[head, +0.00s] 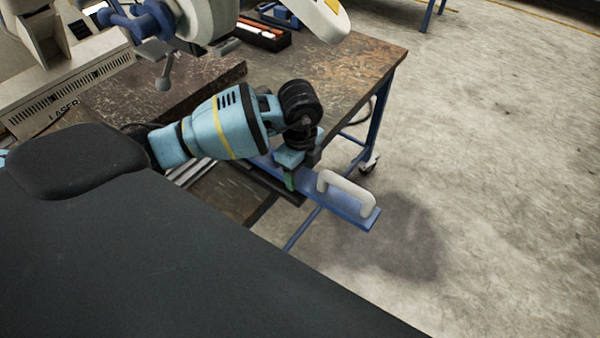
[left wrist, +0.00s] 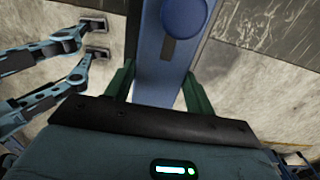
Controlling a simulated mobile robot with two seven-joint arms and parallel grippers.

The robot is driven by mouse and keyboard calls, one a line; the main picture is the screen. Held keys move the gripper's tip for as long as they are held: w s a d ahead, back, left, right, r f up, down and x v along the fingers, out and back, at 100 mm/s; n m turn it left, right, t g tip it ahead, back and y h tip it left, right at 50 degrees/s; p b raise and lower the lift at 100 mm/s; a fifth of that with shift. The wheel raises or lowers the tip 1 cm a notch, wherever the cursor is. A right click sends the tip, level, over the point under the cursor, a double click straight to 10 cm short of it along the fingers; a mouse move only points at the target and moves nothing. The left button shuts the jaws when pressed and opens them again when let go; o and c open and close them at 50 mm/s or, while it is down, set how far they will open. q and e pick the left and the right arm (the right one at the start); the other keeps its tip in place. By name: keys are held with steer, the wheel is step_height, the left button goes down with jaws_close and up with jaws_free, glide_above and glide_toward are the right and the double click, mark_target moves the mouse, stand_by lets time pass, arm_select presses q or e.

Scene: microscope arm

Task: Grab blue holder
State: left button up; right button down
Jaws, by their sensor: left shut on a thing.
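The blue holder (head: 335,197) is a flat blue bar with a pale, arched handle (head: 347,192) near its right end. In the head view it juts out past the table's corner over the floor. My left gripper (head: 290,178) is shut on the bar, left of the handle, and partly hides it. In the left wrist view the blue holder (left wrist: 158,80) runs between the two green fingers of my left gripper (left wrist: 160,85). A dark blue round part (left wrist: 185,15) shows at the top of that view. My right gripper is not in view.
A worn work table (head: 350,65) on blue legs stands behind my left arm. A beige machine marked LASER (head: 70,90) and a tray of tools (head: 262,32) are on it. Open concrete floor (head: 480,170) lies to the right.

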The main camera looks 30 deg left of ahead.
arm_select(q)
step_height(320, 180, up, 2)
steer(key=shift+s+d+r, duration=0.1)
steer(key=shift+d+r, duration=0.1)
steer(key=shift+r, duration=0.05)
steer(key=s+d+r, duration=0.1)
steer(key=s+d, duration=0.8)
steer(key=d, duration=0.3)
steer(key=shift+s+d+r, duration=0.15)
steer(key=shift+s+d, duration=0.05)
steer(key=shift+d, duration=0.05)
